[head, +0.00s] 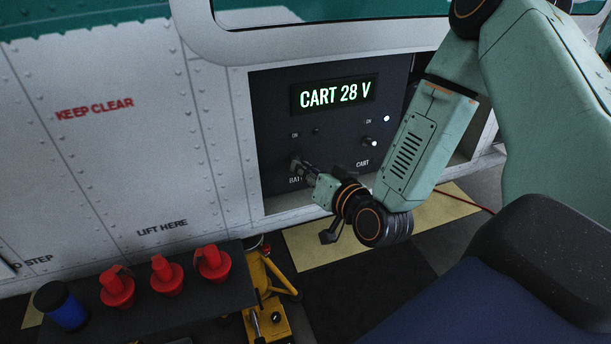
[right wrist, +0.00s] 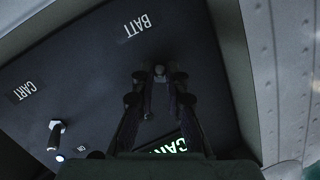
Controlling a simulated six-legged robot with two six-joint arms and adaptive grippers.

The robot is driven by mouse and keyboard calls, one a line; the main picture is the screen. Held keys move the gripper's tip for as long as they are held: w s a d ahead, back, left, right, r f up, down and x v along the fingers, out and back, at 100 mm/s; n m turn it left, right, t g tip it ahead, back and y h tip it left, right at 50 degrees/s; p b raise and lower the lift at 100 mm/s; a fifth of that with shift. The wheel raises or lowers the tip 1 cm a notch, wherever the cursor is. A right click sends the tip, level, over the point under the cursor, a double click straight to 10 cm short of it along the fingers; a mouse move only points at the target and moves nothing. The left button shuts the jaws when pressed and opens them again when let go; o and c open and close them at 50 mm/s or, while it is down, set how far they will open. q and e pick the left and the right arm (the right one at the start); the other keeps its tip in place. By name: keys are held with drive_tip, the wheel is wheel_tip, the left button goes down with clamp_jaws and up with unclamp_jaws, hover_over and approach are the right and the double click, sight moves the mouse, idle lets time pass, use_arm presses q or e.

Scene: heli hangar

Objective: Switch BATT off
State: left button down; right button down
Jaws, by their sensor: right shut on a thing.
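The dark switch panel (head: 275,110) is set in the white fuselage side, with a lit display (head: 336,94) reading "CART 28 V". My right gripper (head: 299,166) is at the panel's lower left, just above the BATT label, and hides most of the BATT switch there. In the right wrist view its fingers (right wrist: 158,78) are shut on the BATT switch (right wrist: 160,72), below the upside-down BATT label (right wrist: 138,26). The small lamp (head: 317,130) above BATT is dark. My left gripper is out of view.
The CART switch (head: 370,142) is to the right, with its lamp (head: 387,118) lit white. Several red plugs (head: 163,274) and a blue cylinder (head: 62,305) stand on a dark surface below left. A yellow stand (head: 265,300) is beneath the panel.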

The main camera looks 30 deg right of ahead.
drive_tip(key=shift+s+a+f, duration=0.1)
drive_tip(key=shift+f, duration=0.1)
idle(0.3)
drive_tip(key=c, duration=1.4)
unclamp_jaws()
drive_tip(key=shift+r, duration=0.1)
drive_tip(key=shift+s+r, duration=0.2)
drive_tip(key=shift+s, duration=0.95)
drive_tip(key=shift+s+r, duration=0.25)
drive_tip(key=shift+s, duration=0.95)
drive_tip(key=shift+s+r, duration=0.2)
drive_tip(key=shift+s, duration=0.95)
drive_tip(key=shift+s, duration=0.1)
